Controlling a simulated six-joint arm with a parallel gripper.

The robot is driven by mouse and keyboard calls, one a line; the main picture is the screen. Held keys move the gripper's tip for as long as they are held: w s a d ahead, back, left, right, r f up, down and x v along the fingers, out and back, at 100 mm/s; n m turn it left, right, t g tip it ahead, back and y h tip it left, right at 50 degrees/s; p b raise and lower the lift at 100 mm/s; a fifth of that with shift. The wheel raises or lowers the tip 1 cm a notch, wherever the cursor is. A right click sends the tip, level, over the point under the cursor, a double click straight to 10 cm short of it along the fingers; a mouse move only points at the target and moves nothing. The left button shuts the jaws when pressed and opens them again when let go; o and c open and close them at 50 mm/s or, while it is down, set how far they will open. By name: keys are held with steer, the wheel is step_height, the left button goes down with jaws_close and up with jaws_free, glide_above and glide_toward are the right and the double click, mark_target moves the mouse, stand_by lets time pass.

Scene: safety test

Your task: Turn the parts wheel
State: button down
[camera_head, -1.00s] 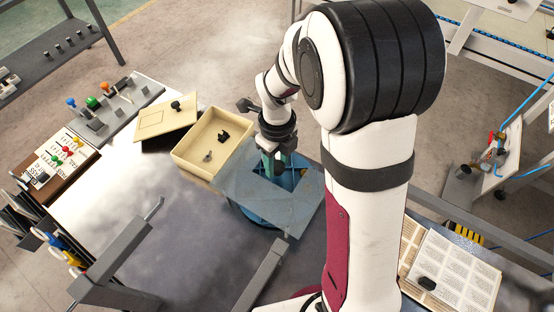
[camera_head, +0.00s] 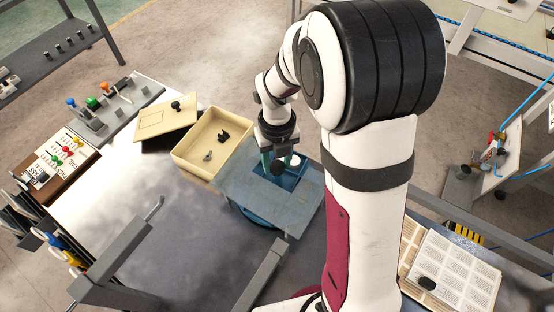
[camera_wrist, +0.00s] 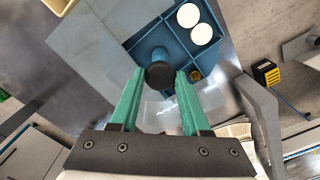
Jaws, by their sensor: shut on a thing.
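The parts wheel (camera_head: 262,217) is a round blue tray with compartments, partly under a blue-grey cover plate (camera_head: 250,190) that has a cut-out. In the wrist view the cover plate (camera_wrist: 95,45) lies at the left, and the open compartments of the wheel (camera_wrist: 178,52) show at the right. Two white discs (camera_wrist: 201,34) and a small brass-coloured part (camera_wrist: 195,74) lie in them. A blue post with a dark round knob (camera_wrist: 160,75) stands up from the wheel. My gripper (camera_wrist: 158,88) is shut on this knob, with a green finger on each side. The head view mostly hides the grip.
A cream box (camera_head: 212,147) with small dark parts stands left of the wheel, beside a cream lid (camera_head: 165,117). A grey frame (camera_head: 115,260) stands at the front left. An open booklet (camera_head: 455,275) lies at the right. The grey tabletop (camera_head: 190,235) before the wheel is clear.

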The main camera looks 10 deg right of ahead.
steer(key=shift+d+m, duration=0.1)
steer(key=shift+m, duration=0.8)
steer(key=shift+c, duration=1.9)
jaws_free()
steer(key=shift+r, duration=0.15)
step_height(320, 180, up, 16)
steer(key=shift+f, duration=0.25)
